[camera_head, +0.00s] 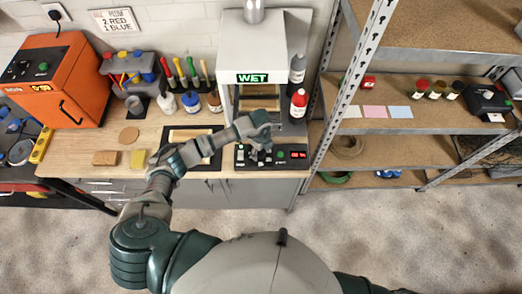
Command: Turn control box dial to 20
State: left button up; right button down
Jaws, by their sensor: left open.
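The control box (291,164) is a low black panel at the bench's front edge, below the machine with the green "WET" sign. It has a green button and a small red display too small to read. My left arm reaches in from the left, and my left gripper (261,153) is open over the left-middle part of the box. The gripper hides the dial area, and I cannot tell whether its fingers touch the dial. My right gripper is out of view.
An orange oven (68,85) stands at the bench's left end. A metal shelf post (345,95) rises close on the right. Open floor lies in front.

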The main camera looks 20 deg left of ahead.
pick_arm(q)
jog(key=shift+f, duration=0.4)
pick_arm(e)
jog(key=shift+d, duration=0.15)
pick_arm(q)
jog(key=c, duration=1.1)
jog(key=shift+c, duration=0.2)
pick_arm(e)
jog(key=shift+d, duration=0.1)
